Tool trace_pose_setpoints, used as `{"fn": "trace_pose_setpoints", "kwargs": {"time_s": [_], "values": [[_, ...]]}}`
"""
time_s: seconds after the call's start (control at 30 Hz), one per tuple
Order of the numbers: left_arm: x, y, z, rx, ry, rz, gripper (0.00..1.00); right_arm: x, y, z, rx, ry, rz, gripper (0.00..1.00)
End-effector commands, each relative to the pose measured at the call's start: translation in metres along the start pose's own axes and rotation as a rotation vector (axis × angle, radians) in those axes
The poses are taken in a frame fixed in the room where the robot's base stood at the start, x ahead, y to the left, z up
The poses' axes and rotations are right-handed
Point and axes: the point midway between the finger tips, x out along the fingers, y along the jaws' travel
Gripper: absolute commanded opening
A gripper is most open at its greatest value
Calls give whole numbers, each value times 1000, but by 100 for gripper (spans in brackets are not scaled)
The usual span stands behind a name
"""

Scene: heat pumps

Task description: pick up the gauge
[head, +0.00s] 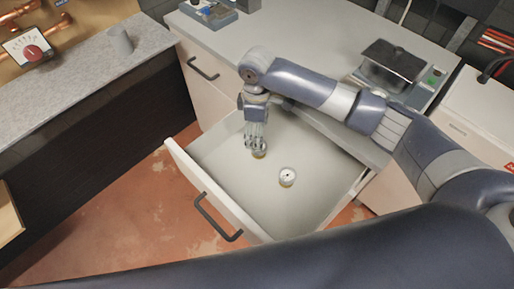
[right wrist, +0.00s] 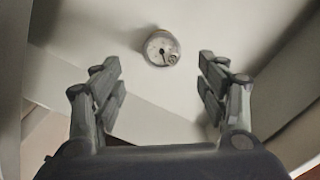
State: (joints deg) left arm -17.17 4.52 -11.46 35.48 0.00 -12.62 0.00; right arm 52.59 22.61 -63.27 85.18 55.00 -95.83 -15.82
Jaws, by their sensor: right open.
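A small round gauge (head: 287,176) with a white face and brass-coloured rim lies on the floor of the open drawer (head: 250,213). A second small round brass-coloured thing (head: 259,154) is partly hidden under my right gripper (head: 256,146). My right gripper points down into the drawer, with its fingers apart and nothing between them. In the right wrist view, one round gauge (right wrist: 161,48) lies just beyond the open fingertips (right wrist: 158,72), roughly centred between them. I cannot tell which of the two it is. My left gripper is not in view.
The drawer walls surround the work area, and the grey counter (head: 310,50) overhangs its back. A device with a dark top plate (head: 393,60) stands on the counter at right. A stone-topped bench (head: 80,75) with a grey cylinder (head: 120,42) is at left. The drawer's front right is clear.

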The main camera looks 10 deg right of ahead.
Motion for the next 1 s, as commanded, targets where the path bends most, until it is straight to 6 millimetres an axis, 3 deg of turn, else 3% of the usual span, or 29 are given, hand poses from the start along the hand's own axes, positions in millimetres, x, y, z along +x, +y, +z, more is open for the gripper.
{"fn": "trace_pose_setpoints", "kwargs": {"time_s": [0.6, 0.9, 0.93, 1.0], "values": [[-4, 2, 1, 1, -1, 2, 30, 74, -3, 2, 0, -1, 1, 68], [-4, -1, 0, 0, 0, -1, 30, 80, -3, 2, -1, 0, 2, 68], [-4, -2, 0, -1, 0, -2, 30, 80, -3, 2, -1, 0, 2, 65], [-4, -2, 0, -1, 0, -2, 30, 80, -3, 2, -1, 0, 2, 49]]}}
